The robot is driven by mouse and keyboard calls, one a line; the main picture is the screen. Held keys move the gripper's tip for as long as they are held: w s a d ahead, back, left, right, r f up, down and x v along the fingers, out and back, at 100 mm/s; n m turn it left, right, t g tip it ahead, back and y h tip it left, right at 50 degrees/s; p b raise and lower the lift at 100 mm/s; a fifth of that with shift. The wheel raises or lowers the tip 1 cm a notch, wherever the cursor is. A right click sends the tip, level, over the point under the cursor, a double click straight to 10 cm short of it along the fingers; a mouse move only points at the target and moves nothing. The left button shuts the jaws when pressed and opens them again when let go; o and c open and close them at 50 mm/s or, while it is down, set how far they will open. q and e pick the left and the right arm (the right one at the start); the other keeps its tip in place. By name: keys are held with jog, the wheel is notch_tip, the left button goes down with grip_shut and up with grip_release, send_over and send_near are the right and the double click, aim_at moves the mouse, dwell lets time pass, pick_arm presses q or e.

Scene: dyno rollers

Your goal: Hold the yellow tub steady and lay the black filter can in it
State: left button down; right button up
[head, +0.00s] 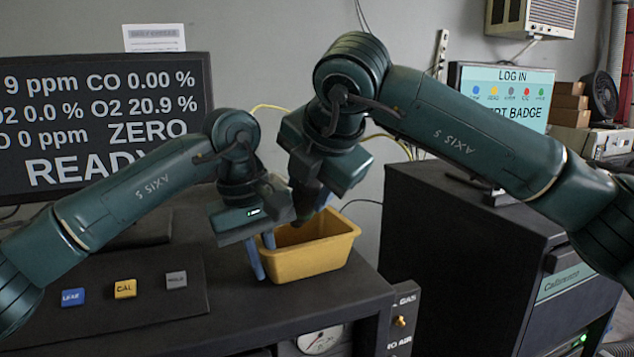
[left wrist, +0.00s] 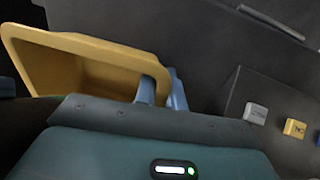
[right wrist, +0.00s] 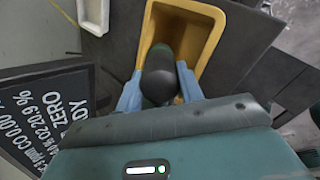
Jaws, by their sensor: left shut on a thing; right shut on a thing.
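The yellow tub (head: 315,262) stands on the dark bench top near its right edge. My left gripper (head: 261,255) is shut on the tub's left wall, one blue finger on the inner side and one outside; the left wrist view shows the fingers (left wrist: 164,88) at the tub's rim (left wrist: 50,40). My right gripper (head: 311,200) points down over the tub and is shut on the black filter can (right wrist: 160,78). In the right wrist view the can sits between the blue fingers, over the tub's opening (right wrist: 205,15). Whether the can touches the tub's floor cannot be told.
A keypad with blue, yellow and grey buttons (head: 125,288) lies left of the tub. A large monitor (head: 100,125) stands behind it. A dark cabinet (head: 450,240) stands to the right, with a login screen (head: 505,85) on top.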

aim_at(306, 218)
jog(key=shift+w+a+f, duration=0.2)
jog(key=shift+w+f, duration=0.1)
jog(key=shift+w, duration=0.25)
jog(key=shift+w+a+f, duration=0.15)
jog(key=shift+w+f, duration=0.15)
jog(key=shift+w, duration=0.2)
jog(key=shift+f, duration=0.85)
jog(key=o, duration=1.3)
jog(key=shift+s, duration=0.1)
jog(key=v, duration=1.2)
